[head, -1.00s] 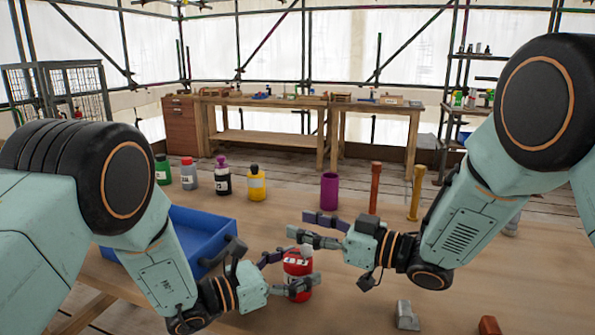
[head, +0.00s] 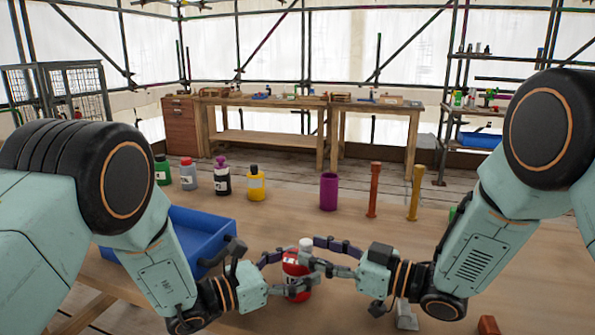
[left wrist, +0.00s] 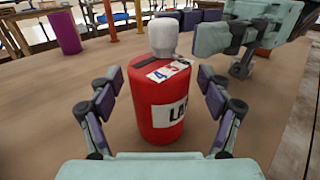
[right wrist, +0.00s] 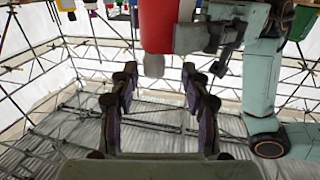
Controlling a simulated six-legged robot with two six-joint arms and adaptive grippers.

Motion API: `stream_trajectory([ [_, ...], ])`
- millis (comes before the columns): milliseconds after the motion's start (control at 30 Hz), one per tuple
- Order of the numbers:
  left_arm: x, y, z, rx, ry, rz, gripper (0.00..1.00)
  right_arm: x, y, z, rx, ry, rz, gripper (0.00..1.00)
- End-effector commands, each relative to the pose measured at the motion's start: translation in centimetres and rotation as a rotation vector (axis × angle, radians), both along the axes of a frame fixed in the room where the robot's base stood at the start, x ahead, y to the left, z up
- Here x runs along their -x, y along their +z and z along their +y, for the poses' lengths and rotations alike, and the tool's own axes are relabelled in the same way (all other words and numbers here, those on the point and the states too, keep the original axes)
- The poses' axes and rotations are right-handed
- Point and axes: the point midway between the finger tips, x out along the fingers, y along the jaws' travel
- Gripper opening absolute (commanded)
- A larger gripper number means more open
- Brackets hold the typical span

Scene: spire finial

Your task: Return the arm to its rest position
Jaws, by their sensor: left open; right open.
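A red bottle (head: 292,267) with a white cap and a white label stands upright on the wooden table. In the left wrist view the bottle (left wrist: 152,92) is between my left gripper's fingers, with gaps on both sides. My left gripper (head: 286,276) is open around it. My right gripper (head: 318,256) is open at the bottle's right, its fingers level with the upper bottle and cap. The head view does not show whether they touch it. In the right wrist view the bottle (right wrist: 168,25) appears inverted at the top, cap near the fingertips.
A blue tray (head: 212,262) lies behind my left gripper. Several bottles, including a yellow one (head: 256,184), stand at the back left. A purple cylinder (head: 328,191) and two posts (head: 374,190) stand further right. A grey block (head: 406,316) and a brown block (head: 488,325) lie at the front right.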

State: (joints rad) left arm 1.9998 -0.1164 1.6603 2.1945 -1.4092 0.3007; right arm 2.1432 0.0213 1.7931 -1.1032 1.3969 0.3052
Motion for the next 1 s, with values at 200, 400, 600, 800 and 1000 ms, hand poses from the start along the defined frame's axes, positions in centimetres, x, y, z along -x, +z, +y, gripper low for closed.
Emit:
stream_trajectory([
  [200, 0.0, 0.0, 0.0, 0.0, 0.0, 0.0, 0.79, 0.7, 2.9, -1.2, 0.0, 0.001, -0.004, 0.47],
  [400, 0.0, 0.0, 0.0, 0.0, 0.0, 0.0, 0.79, 0.7, 5.9, -1.1, 0.001, 0.001, -0.003, 0.47],
  [600, 0.0, 0.0, 0.0, 0.0, 0.0, 0.0, 0.79, 0.7, 7.5, -1.1, 0.0, 0.001, -0.001, 0.47],
  [800, 0.0, 0.0, 0.0, 0.0, 0.0, 0.0, 0.79, 0.7, 7.9, -1.1, 0.0, 0.001, 0.001, 0.47],
  [1000, 0.0, 0.0, 0.0, 0.0, 0.0, 0.0, 0.79, 0.7, 7.9, -1.1, 0.0, 0.001, 0.001, 0.47],
])
